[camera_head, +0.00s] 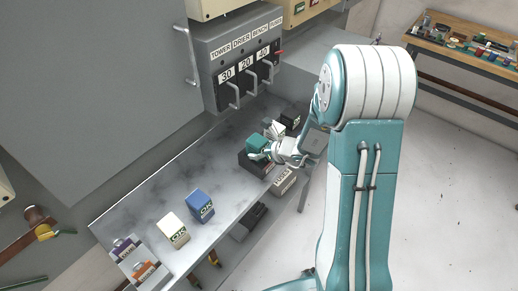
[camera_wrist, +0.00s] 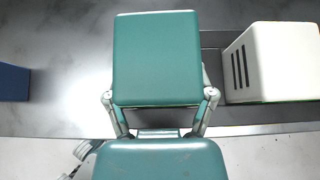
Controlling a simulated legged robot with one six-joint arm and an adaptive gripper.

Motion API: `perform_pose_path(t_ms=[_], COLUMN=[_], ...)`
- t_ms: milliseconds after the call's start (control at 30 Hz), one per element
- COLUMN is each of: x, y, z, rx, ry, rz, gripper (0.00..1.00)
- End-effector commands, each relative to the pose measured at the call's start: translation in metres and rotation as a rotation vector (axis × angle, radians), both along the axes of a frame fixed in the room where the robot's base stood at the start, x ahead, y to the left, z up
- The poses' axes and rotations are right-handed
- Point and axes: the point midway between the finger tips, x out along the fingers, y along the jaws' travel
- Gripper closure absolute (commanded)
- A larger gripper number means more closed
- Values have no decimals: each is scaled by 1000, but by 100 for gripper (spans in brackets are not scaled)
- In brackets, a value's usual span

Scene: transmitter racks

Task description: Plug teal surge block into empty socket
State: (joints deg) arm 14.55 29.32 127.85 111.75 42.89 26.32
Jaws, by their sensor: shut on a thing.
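The teal surge block (camera_head: 256,142) is a small box in my gripper (camera_head: 270,152), over a dark socket base (camera_head: 248,161) on the grey shelf. In the wrist view the teal block (camera_wrist: 156,58) fills the middle, with the fingers of my gripper (camera_wrist: 160,104) closed on its two sides. I cannot tell whether the block is seated in the base or just above it. A white block (camera_head: 274,130) stands beside it to the right, and it also shows in the wrist view (camera_wrist: 270,62). The socket under the teal block is hidden.
A black block (camera_head: 290,118) stands farther along the shelf. A blue block (camera_head: 200,205) and a white-and-yellow block (camera_head: 173,229) stand nearer, with purple (camera_head: 124,247) and orange (camera_head: 146,271) ones at the near end. The switch panel (camera_head: 238,60) rises behind. The marbled shelf (camera_head: 215,160) between is clear.

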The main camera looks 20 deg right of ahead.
Motion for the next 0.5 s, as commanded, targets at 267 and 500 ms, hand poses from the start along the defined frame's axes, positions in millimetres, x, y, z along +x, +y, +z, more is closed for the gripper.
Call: perform_pose_path(t_ms=[267, 500], x=[0, 0], y=[0, 0], z=[-6, -6], rx=[2, 1], ry=[0, 0], rz=[-1, -1], gripper=[87, 0])
